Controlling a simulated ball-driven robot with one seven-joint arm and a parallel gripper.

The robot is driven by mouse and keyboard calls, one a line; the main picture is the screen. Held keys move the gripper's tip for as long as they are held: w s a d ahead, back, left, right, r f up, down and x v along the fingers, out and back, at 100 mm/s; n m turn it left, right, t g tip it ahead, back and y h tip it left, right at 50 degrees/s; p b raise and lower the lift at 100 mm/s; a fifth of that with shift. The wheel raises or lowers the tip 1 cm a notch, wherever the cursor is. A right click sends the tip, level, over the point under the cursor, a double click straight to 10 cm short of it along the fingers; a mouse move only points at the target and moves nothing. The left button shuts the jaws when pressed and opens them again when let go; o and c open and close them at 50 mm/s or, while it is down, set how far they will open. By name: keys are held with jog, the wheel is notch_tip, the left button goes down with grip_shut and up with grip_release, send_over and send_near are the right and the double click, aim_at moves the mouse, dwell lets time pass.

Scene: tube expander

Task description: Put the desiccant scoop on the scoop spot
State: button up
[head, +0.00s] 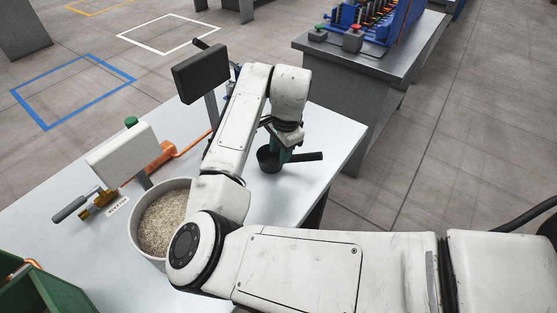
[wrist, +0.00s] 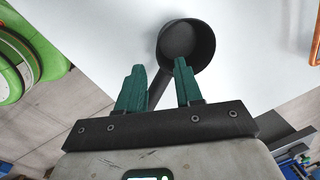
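The desiccant scoop is black, with a round cup (head: 268,159) and a straight handle (head: 308,156) pointing right, at the table's right part in the head view. In the wrist view the scoop's cup (wrist: 187,46) is just beyond my fingertips, its open top facing the camera. Its handle slants down-left between my fingers. My gripper (head: 285,152) points down over the handle, close to the cup. Its two green fingers (wrist: 158,78) stand apart with a gap wider than the handle. Contact with the handle cannot be told. I cannot make out a marked scoop spot.
A white tub of beige granules (head: 162,222) stands left of my arm on the pale table (head: 60,222). A green bin (head: 40,290) is at lower left.

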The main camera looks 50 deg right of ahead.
notch_tip(320, 180, up, 6)
jog(key=shift+s+r+b, duration=0.2)
jog(key=shift+s+b, duration=0.1)
jog(key=shift+s, duration=0.15)
